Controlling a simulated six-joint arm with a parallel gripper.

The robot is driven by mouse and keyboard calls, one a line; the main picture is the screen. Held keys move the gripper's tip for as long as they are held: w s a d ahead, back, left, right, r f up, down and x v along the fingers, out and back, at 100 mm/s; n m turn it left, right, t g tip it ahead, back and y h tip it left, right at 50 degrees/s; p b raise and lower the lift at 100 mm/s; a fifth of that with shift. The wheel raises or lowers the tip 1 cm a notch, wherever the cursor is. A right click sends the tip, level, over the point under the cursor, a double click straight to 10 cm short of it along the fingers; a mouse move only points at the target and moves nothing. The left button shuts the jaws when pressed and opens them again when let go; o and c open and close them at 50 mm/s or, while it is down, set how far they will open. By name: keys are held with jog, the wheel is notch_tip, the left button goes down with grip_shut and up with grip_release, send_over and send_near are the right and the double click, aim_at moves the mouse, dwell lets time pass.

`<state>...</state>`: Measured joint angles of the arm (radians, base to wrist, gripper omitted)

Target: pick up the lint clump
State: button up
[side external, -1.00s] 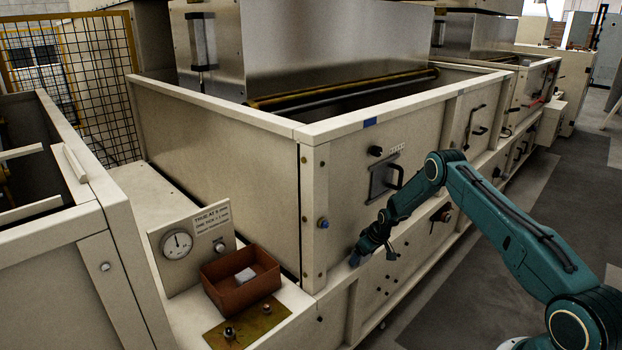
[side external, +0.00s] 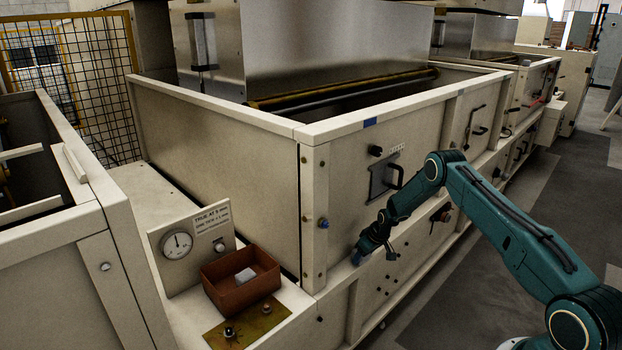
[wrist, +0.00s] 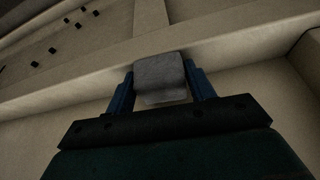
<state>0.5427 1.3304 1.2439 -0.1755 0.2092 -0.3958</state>
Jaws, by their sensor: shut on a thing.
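The grey, rounded lint clump (wrist: 160,76) sits between the two blue fingers of my gripper (wrist: 161,88) in the wrist view. My gripper is shut on it, with a finger touching each side. In the side external view my gripper (side external: 357,258) is low at the front of the cream hopper, by the ledge under its front panel. The clump is too small and too covered by the fingers to make out clearly there.
The cream hopper (side external: 390,225) has a handle and knobs sticking out of its front. At the left, a red-brown box (side external: 240,295) holds a pale piece (side external: 245,275) beside a dial gauge (side external: 176,245). The floor in front of the hopper is open.

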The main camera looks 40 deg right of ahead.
jog(key=shift+r, duration=0.1)
jog(key=shift+s+r, duration=0.15)
jog(key=shift+r, duration=0.6)
notch_tip(320, 180, up, 5)
jog(key=shift+r, duration=0.2)
jog(key=s, duration=1.9)
jog(key=shift+s, duration=0.35)
